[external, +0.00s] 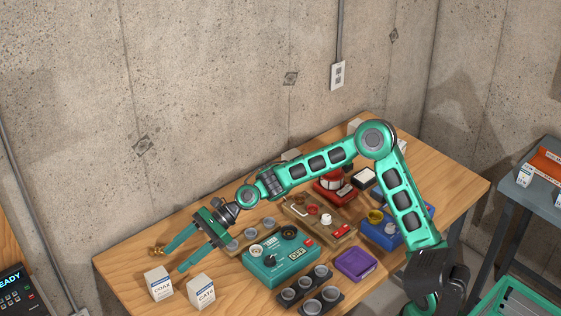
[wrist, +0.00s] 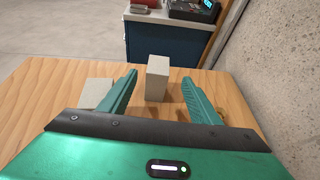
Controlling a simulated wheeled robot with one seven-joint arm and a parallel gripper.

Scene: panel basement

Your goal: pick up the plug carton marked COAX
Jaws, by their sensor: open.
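The carton marked COAX (external: 158,284) is a small white box with a blue band, upright near the left end of the wooden table. In the wrist view a plain pale carton (wrist: 157,77), which appears to be the same one, stands between the lines of my fingers. My gripper (external: 170,262) is open and empty, its fingers pointing toward the COAX carton from just behind it. The open fingers also show in the wrist view (wrist: 160,77). I see no contact with the carton.
A similar carton marked CAT6 (external: 201,292) stands right of COAX; my left finger partly hides it in the wrist view. A small brass piece (external: 157,251) lies by my far fingertip. A teal box (external: 280,255), grey cups and a purple box (external: 355,264) crowd the right.

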